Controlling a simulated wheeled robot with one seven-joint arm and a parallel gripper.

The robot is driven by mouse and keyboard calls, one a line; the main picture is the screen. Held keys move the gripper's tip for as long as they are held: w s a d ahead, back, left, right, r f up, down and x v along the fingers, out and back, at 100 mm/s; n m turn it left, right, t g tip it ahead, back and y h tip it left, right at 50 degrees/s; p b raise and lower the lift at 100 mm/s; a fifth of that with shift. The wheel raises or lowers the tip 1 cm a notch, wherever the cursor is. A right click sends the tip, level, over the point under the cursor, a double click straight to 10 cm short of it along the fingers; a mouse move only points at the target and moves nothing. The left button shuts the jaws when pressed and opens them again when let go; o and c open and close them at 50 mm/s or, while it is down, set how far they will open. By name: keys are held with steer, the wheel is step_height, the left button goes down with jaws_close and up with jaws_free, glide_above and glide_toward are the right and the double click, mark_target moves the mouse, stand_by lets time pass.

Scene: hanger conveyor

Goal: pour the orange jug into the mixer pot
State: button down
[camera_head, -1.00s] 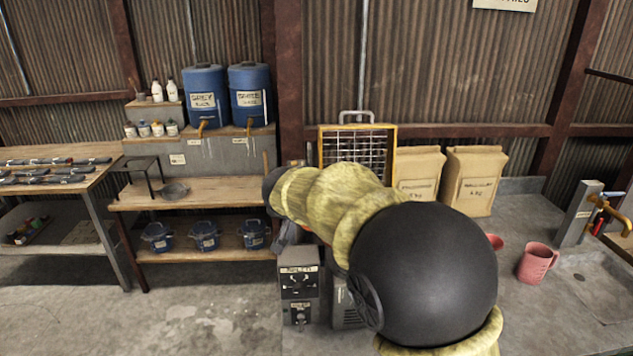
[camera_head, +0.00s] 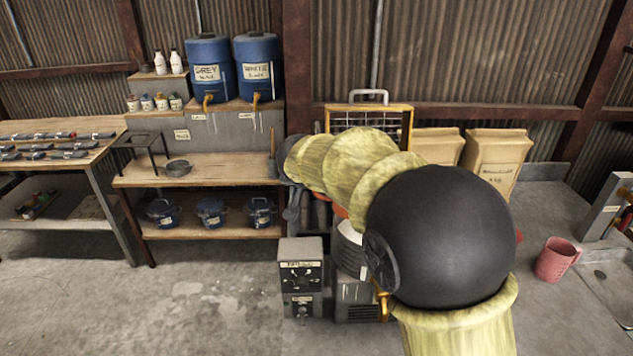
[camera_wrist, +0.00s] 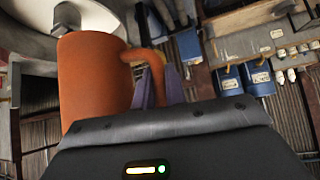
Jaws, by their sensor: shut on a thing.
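The orange jug (camera_wrist: 92,80) fills the left middle of the wrist view, its handle at the upper right. My gripper (camera_wrist: 150,88) has its purple fingers shut on that handle. The wrist view is turned over, with the drums hanging upside down. A pale round vessel (camera_wrist: 25,12), which looks like the mixer pot, shows beyond the jug at the top left. In the head view the pale mixer pot (camera_head: 350,252) is half hidden by my arm, with a sliver of orange (camera_head: 340,211) just above it. I cannot tell whether anything flows from the jug.
A grey control box (camera_head: 301,278) stands left of the pot. Blue drums (camera_head: 257,75) and small blue pots (camera_head: 210,213) stand on shelves at left. The floor at front left is clear.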

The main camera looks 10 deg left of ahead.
steer(key=shift+w+a+m+y+p, duration=0.15)
steer(key=shift+m+y+p, duration=0.2)
steer(key=shift+p, duration=0.2)
steer(key=p, duration=0.1)
steer(key=y+p, duration=0.1)
steer(key=shift+a+r+m+g+p, duration=0.2)
steer(key=shift+m+g+p, duration=0.1)
steer(key=shift+p, duration=0.1)
steer(key=shift+r+y+p, duration=0.25)
steer(key=shift+y+p, duration=0.2)
steer(key=shift+p, duration=0.2)
steer(key=shift+s+a+r+p, duration=0.15)
steer(key=shift+s+a+p, duration=0.1)
steer(key=shift+p, duration=0.4)
steer(key=shift+s+d+r+m+y+p, duration=0.15)
steer(key=shift+r+m+y+p, duration=0.4)
steer(key=shift+p, duration=0.55)
